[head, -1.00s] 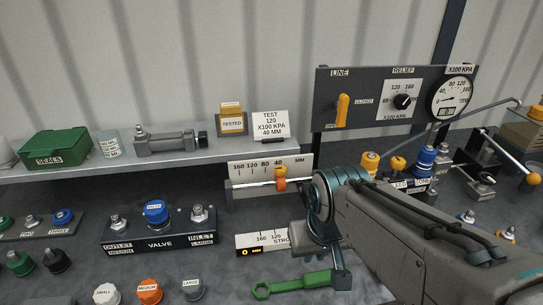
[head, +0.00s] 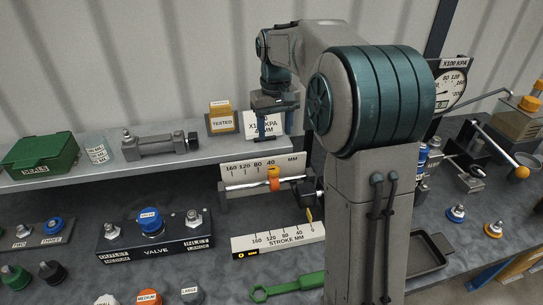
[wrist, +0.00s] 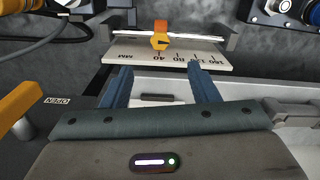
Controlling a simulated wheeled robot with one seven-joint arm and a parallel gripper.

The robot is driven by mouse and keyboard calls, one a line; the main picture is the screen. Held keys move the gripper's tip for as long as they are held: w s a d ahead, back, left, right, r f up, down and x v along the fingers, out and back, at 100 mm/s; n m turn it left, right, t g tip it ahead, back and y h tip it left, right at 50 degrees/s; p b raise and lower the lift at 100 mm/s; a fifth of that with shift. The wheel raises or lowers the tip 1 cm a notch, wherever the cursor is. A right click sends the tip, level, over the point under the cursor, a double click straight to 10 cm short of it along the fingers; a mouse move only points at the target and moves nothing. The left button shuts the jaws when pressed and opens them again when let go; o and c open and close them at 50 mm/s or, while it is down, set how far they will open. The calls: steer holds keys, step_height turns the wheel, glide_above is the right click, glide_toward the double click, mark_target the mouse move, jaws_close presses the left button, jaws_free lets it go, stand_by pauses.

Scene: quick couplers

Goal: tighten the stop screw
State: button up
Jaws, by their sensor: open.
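An orange stop collar (head: 273,176) sits on a bright rod in front of the white mm scale plate (head: 245,172), near its 40 mark. In the wrist view the orange collar (wrist: 160,28) shows with a yellow-orange screw head (wrist: 159,43) on it, beside the scale's 40 end. My gripper (head: 272,130) is open and empty, above the rod and in front of the test card. In the wrist view its two blue fingers (wrist: 160,73) are spread, apart from the collar, which lies beyond them.
The shelf with the yellow TESTED block (head: 221,119) and a grey cylinder (head: 160,146) is to the left. A green wrench (head: 290,286) lies on the bench below the stroke scale (head: 279,239). My arm hides much of the right-hand panel.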

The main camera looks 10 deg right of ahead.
mark_target(274, 169)
steer(key=f, duration=0.4)
steer(key=f+p, duration=0.1)
steer(key=f, duration=0.4)
steer(key=w+f, duration=0.1)
steer(key=f, duration=0.3)
steer(key=shift+f, duration=0.4)
steer(key=c, duration=1)
